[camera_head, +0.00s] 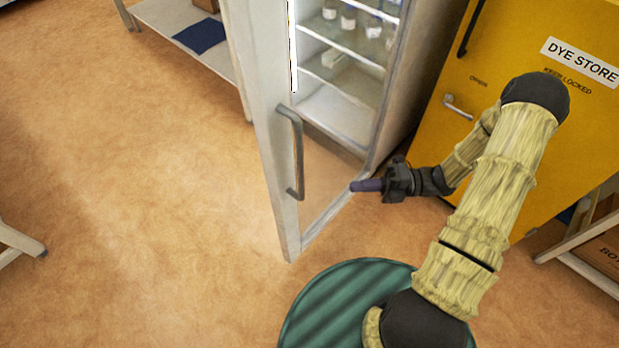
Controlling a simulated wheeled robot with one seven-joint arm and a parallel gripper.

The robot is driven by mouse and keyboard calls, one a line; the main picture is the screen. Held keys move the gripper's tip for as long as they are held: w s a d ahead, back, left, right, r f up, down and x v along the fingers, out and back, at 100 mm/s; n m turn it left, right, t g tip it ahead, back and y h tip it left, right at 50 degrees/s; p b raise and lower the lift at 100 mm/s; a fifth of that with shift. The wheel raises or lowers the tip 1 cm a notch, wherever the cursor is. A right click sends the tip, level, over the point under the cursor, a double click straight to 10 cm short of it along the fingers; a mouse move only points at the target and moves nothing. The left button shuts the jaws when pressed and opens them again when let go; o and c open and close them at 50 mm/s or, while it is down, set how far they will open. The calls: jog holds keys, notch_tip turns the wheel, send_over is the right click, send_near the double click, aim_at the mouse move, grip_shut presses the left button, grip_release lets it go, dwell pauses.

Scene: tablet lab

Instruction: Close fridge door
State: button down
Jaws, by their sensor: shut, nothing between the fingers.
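The fridge (345,127) stands at the top middle with shelves holding several small bottles. My gripper (356,186) is shut and empty. I cannot tell whether the fingertips touch the door.
A yellow cabinet (440,125) labelled "DYE STORE" stands right of the fridge, behind my arm. A bench (160,15) with a blue mat (200,36) is behind the door at upper left. A shelf unit with a box (600,245) is at far right. The floor left of the door is clear.

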jog(key=b, duration=0.2)
send_near(291, 181)
jog(key=s+a, duration=0.2)
jog(key=s, duration=0.1)
jog(key=a, duration=0.1)
jog(key=w+a, duration=0.1)
jog(key=a, duration=0.1)
jog(key=shift+w+a+b, duration=0.1)
jog(key=shift+w+b, duration=0.2)
jog(key=shift+w+a, duration=0.3)
